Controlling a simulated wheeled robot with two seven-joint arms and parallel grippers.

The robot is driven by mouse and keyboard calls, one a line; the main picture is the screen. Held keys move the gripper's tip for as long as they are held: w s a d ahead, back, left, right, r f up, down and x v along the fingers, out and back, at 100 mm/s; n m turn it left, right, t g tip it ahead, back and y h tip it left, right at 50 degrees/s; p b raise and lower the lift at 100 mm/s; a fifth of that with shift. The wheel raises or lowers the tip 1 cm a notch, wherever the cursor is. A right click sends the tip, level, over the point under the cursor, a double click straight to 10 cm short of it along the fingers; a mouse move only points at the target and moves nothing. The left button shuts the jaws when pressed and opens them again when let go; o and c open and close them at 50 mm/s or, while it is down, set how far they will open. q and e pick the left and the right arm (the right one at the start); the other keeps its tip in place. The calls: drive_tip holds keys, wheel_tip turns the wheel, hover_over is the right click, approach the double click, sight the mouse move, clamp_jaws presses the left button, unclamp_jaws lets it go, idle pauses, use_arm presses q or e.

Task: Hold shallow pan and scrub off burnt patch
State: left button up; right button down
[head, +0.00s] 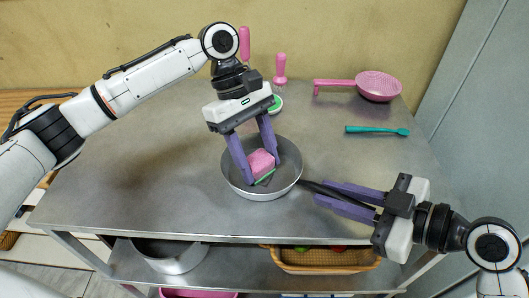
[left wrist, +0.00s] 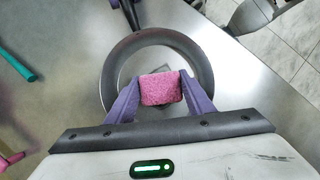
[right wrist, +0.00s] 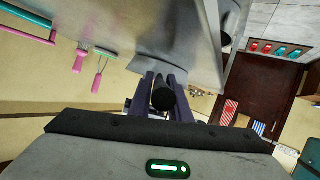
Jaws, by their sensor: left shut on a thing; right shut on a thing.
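The shallow grey pan (head: 233,184) stands on the metal table, and its dark handle (head: 318,188) points right. My right gripper (head: 320,193) is shut on the handle, whose end (right wrist: 163,97) shows between the fingers in the right wrist view. My left gripper (head: 262,172) points down into the pan and is shut on a pink sponge (head: 261,160) with a green underside. The sponge also shows in the left wrist view (left wrist: 161,89), over the pan floor. A dark patch (left wrist: 150,72) shows partly on the pan floor beside the sponge; the sponge hides the rest.
A pink strainer (head: 378,86), a teal utensil (head: 376,130) and pink-handled brushes (head: 280,68) lie or stand toward the back of the table (head: 140,180). A pot (head: 170,256) and a wicker basket (head: 320,262) are on the shelf below. The table's left side is clear.

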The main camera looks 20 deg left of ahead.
use_arm(q)
drive_tip(key=shift+s+a+f, duration=0.1)
drive_tip(key=shift+s+a, duration=0.1)
drive_tip(key=shift+s, duration=0.4)
drive_tip(key=shift+w+d, duration=0.3)
drive_tip(key=shift+w, duration=0.6)
drive_tip(key=shift+w+d, duration=0.25)
drive_tip(key=shift+w, duration=0.6)
drive_tip(key=shift+s+d, duration=0.15)
drive_tip(key=shift+d, duration=0.3)
drive_tip(key=shift+s+a, duration=0.3)
drive_tip(key=shift+s, duration=0.6)
drive_tip(key=shift+s+a, duration=0.25)
drive_tip(key=shift+s, duration=0.6)
use_arm(e)
drive_tip(key=shift+r, duration=0.1)
use_arm(q)
drive_tip(key=shift+w+d, duration=0.3)
drive_tip(key=shift+w, duration=0.6)
drive_tip(key=shift+w+d, duration=0.3)
drive_tip(key=shift+w, duration=0.55)
drive_tip(key=shift+r, duration=3.15)
